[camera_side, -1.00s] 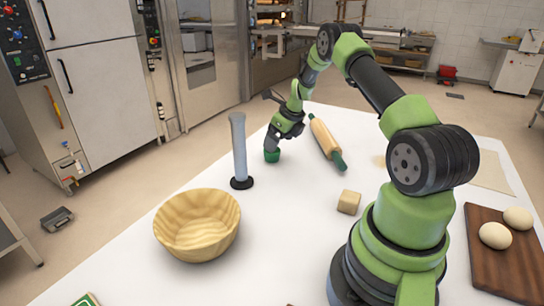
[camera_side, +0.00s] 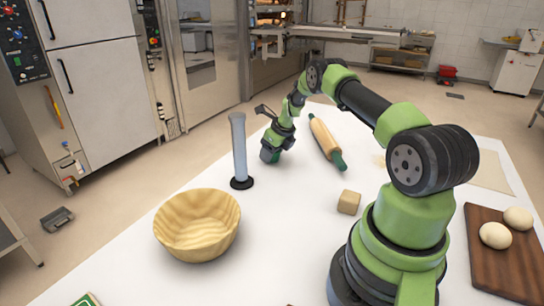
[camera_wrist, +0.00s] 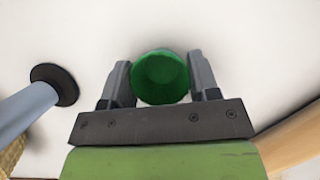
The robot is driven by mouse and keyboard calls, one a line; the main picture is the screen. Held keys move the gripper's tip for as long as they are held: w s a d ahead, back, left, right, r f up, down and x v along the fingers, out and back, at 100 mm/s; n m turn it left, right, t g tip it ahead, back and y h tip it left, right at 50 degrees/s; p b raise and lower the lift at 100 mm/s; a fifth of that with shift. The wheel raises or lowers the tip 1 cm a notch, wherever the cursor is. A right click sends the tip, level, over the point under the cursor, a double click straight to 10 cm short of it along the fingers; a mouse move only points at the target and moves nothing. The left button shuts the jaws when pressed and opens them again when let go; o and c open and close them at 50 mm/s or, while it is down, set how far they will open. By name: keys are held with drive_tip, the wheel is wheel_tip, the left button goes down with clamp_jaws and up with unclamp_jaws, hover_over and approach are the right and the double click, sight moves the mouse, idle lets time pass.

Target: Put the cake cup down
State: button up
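The green cake cup (camera_wrist: 161,77) shows in the wrist view, round and seen from above, between the two fingers of my gripper (camera_wrist: 160,80). The fingers lie against its left and right sides with no clear gap. Only a small green bit of the cup shows there, at the gripper's tip; the rest is hidden. It is at or very near the table top; I cannot tell whether its base touches.
The cylinder on a dark base (camera_side: 239,150) stands left of my gripper. A rolling pin (camera_side: 326,143) lies to the right. A wooden bowl (camera_side: 198,225), a small tan block (camera_side: 348,202) and a dough board (camera_side: 490,270) are nearer. The table's middle (camera_side: 285,220) is clear.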

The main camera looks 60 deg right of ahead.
drive_tip(key=c, duration=0.4)
drive_tip(key=shift+o, duration=0.2)
drive_tip(key=shift+r, duration=0.1)
wheel_tip(320, 180, up, 9)
drive_tip(key=n+g+y, duration=0.5)
drive_tip(key=n+g, duration=0.1)
drive_tip(key=n, duration=1.8)
hover_over(288, 217)
drive_tip(key=d, duration=0.2)
drive_tip(key=f, duration=0.9)
drive_tip(key=shift+w+a, duration=0.25)
drive_tip(key=shift+a, duration=0.05)
